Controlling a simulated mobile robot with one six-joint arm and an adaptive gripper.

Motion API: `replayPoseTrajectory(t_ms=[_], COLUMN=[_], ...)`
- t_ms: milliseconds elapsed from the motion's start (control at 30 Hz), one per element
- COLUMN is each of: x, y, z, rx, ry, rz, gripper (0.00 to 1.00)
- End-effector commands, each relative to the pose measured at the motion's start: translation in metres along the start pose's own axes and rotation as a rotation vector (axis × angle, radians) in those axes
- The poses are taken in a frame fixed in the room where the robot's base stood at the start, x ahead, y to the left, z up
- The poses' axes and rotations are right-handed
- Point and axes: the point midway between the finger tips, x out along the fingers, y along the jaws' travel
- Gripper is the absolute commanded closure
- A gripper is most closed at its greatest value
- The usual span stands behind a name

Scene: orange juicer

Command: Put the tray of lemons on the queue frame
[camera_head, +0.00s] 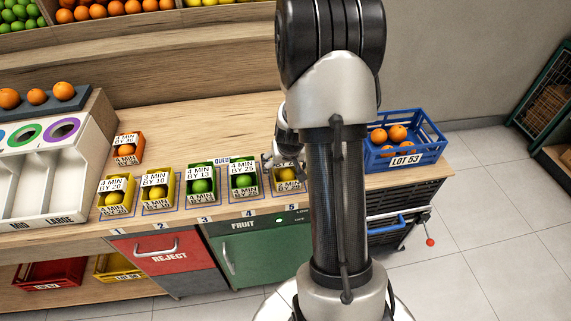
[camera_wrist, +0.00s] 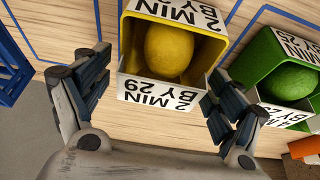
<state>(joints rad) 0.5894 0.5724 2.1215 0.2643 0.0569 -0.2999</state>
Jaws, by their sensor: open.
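A yellow tray (camera_head: 287,173) stands at the right end of the row on the wooden counter, partly hidden by my arm in the head view. In the wrist view this yellow tray (camera_wrist: 150,90) holds a yellow lemon (camera_wrist: 170,50) and has labels reading 2 MIN BY 29. My gripper (camera_wrist: 157,75) is open, its fingers on either side of the tray's near end. Contact cannot be told. Blue queue frames are outlined on the counter, numbered 1 to 5; blue lines (camera_wrist: 60,55) show beside this tray. Two more yellow trays with lemons (camera_head: 116,196) (camera_head: 157,191) stand at 1 and 2.
Green trays (camera_head: 201,185) (camera_head: 243,178) stand at 3 and 4; one green tray (camera_wrist: 285,75) is close beside my right finger in the wrist view. An orange tray (camera_head: 127,149) stands behind the row. A blue crate (camera_head: 405,150) of oranges is at the right.

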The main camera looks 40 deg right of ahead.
Motion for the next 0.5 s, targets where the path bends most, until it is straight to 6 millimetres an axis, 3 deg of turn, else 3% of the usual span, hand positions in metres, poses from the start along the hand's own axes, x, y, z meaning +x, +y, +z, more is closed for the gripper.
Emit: replayPoseTrajectory(t_ms=[167,500], x=[-0.008,-0.081], y=[0.0,0.0], z=[-0.002,-0.004], rx=[0.0,-0.001], ry=[0.001,0.003], rz=[0.0,0.0], gripper=[0.14,0.14])
